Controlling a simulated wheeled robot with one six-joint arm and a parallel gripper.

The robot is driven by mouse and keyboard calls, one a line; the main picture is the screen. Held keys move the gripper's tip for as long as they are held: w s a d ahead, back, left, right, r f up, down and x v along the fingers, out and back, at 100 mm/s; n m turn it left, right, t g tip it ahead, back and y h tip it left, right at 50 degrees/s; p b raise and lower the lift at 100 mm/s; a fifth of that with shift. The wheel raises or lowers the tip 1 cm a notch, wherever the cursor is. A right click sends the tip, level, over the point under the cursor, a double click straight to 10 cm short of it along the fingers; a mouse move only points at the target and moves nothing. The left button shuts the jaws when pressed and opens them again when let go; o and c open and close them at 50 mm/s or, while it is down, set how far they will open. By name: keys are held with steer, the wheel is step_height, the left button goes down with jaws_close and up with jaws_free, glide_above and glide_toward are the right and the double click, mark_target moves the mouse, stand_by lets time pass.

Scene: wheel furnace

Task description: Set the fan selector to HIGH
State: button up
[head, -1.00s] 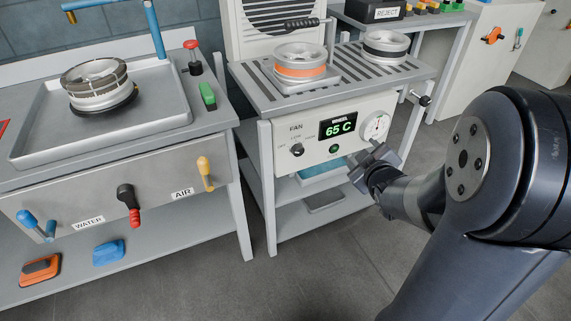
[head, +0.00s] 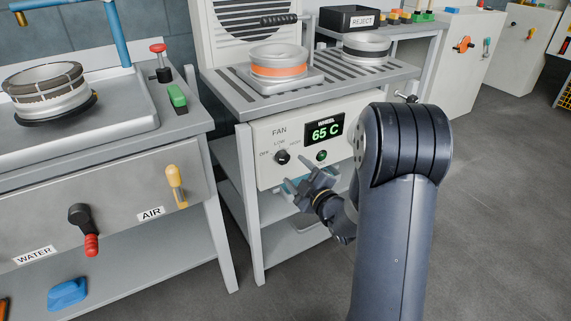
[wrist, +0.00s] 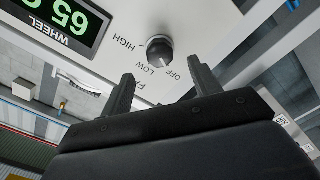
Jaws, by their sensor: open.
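The fan selector (head: 282,157) is a small dark round knob on the white front panel (head: 262,178), left of the green 65 C display. OFF, LOW and HIGH are printed around it. It also shows in the wrist view (wrist: 159,49), beyond the fingertips; I cannot tell surely which label its mark faces. My gripper (head: 296,174) is just in front of the panel, slightly below and right of the knob in the head view. In the wrist view my gripper (wrist: 161,75) has its two dark fingers apart and empty, with the knob not between them.
The display (head: 324,130) and a green button (head: 321,156) are close to the right of the knob. An orange-banded wheel (head: 277,62) stands on the slatted top above. A bench with an AIR lever (head: 176,186) is at the left. Open floor lies in front.

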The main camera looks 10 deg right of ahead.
mark_target(285, 160)
steer(key=x, duration=0.6)
steer(key=c, duration=1)
